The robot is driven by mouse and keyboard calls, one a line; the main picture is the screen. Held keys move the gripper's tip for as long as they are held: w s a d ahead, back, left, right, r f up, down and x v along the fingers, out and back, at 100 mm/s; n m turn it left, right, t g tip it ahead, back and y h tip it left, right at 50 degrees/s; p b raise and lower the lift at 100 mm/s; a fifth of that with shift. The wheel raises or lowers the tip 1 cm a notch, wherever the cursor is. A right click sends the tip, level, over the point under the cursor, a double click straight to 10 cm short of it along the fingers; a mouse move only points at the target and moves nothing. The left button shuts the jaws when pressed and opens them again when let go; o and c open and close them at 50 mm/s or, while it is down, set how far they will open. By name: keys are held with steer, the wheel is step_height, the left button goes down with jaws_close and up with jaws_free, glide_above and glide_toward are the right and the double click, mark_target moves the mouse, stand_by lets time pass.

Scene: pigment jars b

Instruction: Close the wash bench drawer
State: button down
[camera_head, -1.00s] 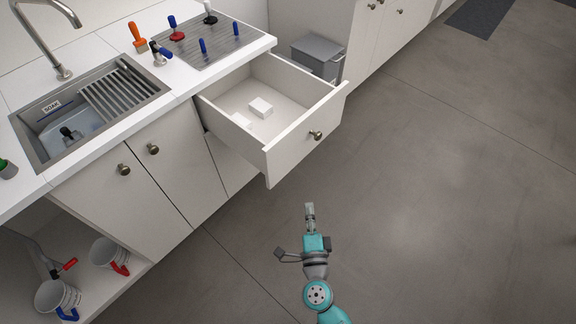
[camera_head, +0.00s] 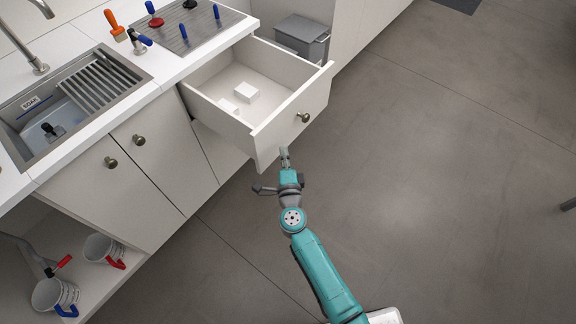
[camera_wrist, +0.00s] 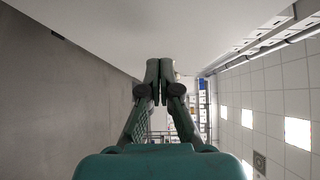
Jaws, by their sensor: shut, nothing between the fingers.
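The wash bench drawer (camera_head: 288,127) is pulled well out of the bench and stands open in the head view. It has a white front with a round metal knob (camera_head: 303,117) and holds white blocks (camera_head: 246,93). My gripper (camera_head: 284,151) is shut and empty. Its tips are at the lower left part of the drawer front, below and left of the knob. I cannot tell whether they touch it. In the wrist view the fingertips (camera_wrist: 159,64) are together, with a large pale surface beyond them that looks like the drawer front.
The bench top holds a sink (camera_head: 70,95) and a drain plate (camera_head: 190,27) with blue-handled tools. Closed cupboard doors (camera_head: 165,150) are left of the drawer. A grey bin (camera_head: 302,36) stands behind it. Mugs (camera_head: 55,296) sit on a low shelf.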

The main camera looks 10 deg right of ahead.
mark_target(275, 140)
steer(key=shift+w+a, duration=1)
steer(key=shift+w, duration=0.05)
